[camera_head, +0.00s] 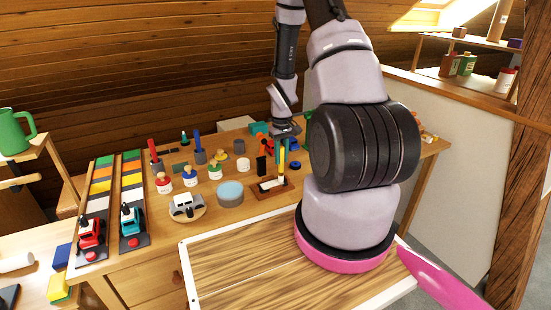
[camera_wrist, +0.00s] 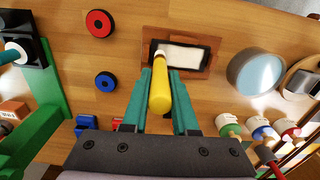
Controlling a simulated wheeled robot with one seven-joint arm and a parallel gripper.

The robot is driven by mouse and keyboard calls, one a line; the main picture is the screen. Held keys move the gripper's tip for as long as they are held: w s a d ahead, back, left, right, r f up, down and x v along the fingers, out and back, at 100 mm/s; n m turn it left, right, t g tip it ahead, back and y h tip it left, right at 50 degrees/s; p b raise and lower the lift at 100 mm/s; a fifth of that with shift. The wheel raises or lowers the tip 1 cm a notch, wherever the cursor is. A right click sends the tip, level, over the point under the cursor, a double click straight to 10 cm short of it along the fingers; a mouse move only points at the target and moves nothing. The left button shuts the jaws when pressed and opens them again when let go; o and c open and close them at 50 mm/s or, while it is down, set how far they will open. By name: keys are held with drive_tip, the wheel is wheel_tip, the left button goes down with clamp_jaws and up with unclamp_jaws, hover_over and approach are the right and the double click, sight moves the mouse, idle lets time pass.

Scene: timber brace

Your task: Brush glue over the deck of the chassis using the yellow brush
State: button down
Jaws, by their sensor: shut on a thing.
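My gripper (camera_wrist: 160,92) is shut on the yellow brush (camera_wrist: 160,97), whose handle stands between the two green fingers. In the head view the brush (camera_head: 282,160) hangs upright below my gripper (camera_head: 284,142). Its lower end is at a brown wooden tray (camera_head: 283,186) with a white inset, also seen in the wrist view (camera_wrist: 206,71). I cannot tell whether the bristles touch it. A small white and dark vehicle (camera_head: 186,204), possibly the chassis, sits on a round wooden disc left of the tray; its deck is not clear.
A round pale-blue-topped tin (camera_head: 230,193) stands between disc and tray. Several small glue-like bottles with coloured bands, including a red one (camera_head: 163,183), stand behind. My arm hides the bench's right part.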

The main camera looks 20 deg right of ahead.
sight(282, 147)
drive_tip(key=shift+d, duration=0.1)
drive_tip(key=shift+r, duration=3)
drive_tip(key=shift+r, duration=0.1)
drive_tip(key=shift+r, duration=1.4)
drive_tip(key=shift+f, duration=0.1)
drive_tip(key=shift+f, duration=3.45)
drive_tip(key=shift+f, duration=0.95)
